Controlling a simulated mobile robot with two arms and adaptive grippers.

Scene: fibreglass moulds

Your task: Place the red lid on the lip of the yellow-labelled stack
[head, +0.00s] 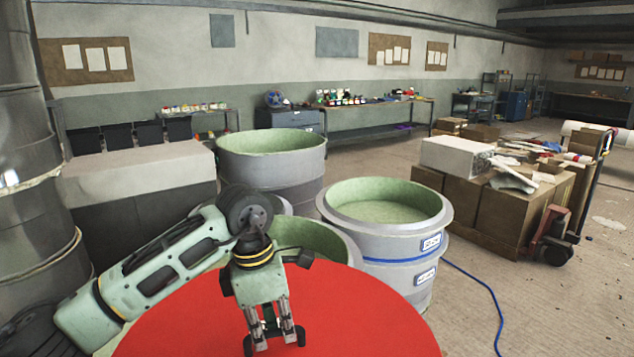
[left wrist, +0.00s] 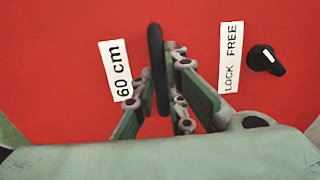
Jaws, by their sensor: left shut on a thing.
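The red lid (head: 385,325) fills the bottom middle of the head view, its lower part cut off. My left gripper (head: 275,338) is shut on the lid's black handle, which also shows in the left wrist view (left wrist: 156,65). There the red lid (left wrist: 60,45) bears a "60 cm" label (left wrist: 121,71), a "LOCK FREE" label (left wrist: 231,57) and a black knob (left wrist: 267,60). No yellow label shows on any stack. A grey, green-lined open mould (head: 312,236) is partly hidden behind my left arm and the lid. My right gripper is out of view.
A two-tier stack (head: 390,225) with blue-edged labels stands right of the lid. Another open mould (head: 270,170) stands behind. Grey drums (head: 30,120) rise at the left. Boxes (head: 500,205) and a red pallet jack (head: 557,235) stand right. A blue hose (head: 490,290) crosses open floor.

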